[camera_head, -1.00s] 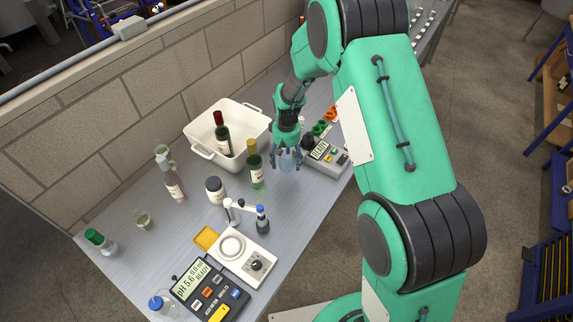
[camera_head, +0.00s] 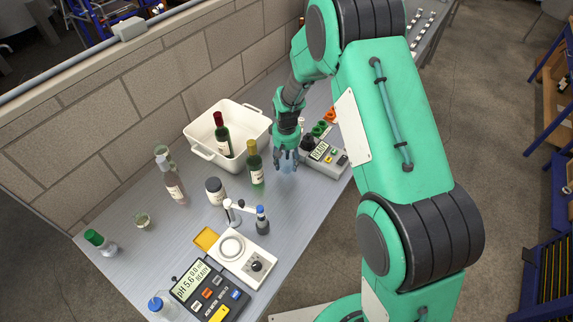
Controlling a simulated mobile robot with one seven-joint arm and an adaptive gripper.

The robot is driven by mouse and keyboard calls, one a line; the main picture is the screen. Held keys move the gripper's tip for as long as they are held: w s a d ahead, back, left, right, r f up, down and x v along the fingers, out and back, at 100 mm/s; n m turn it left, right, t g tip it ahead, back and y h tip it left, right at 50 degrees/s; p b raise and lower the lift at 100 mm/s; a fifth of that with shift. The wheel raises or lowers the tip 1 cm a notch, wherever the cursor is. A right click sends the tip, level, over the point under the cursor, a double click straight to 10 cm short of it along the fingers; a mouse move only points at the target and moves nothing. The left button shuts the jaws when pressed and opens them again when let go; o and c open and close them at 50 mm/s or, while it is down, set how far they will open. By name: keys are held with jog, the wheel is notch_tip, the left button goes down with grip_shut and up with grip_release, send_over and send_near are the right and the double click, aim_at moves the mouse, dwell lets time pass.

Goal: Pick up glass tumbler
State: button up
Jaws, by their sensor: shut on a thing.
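My gripper (camera_head: 286,169) points down over the table, between the green wine bottle and the grey meter. It is shut on a glass tumbler (camera_head: 287,164), a small clear, bluish vessel that shows between the fingers. The fingers hide much of the tumbler. I cannot tell whether its base touches the table.
Close by on the left stand a green wine bottle (camera_head: 255,166) and a white tub (camera_head: 203,149) with a dark bottle in it. A grey meter (camera_head: 325,157) is close on the right. A stirrer (camera_head: 246,258) and pH meter (camera_head: 208,291) stand nearer the front.

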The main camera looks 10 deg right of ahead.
aim_at(286, 156)
jog(key=shift+r, duration=0.15)
jog(key=shift+r, duration=0.6)
notch_tip(286, 156, up, 2)
jog(key=shift+r+p, duration=0.1)
jog(key=shift+p, duration=0.3)
jog(key=s+d+r+p, duration=0.1)
jog(key=s, duration=1.5)
jog(key=shift+d+r, duration=0.15)
jog(key=shift+d, duration=0.05)
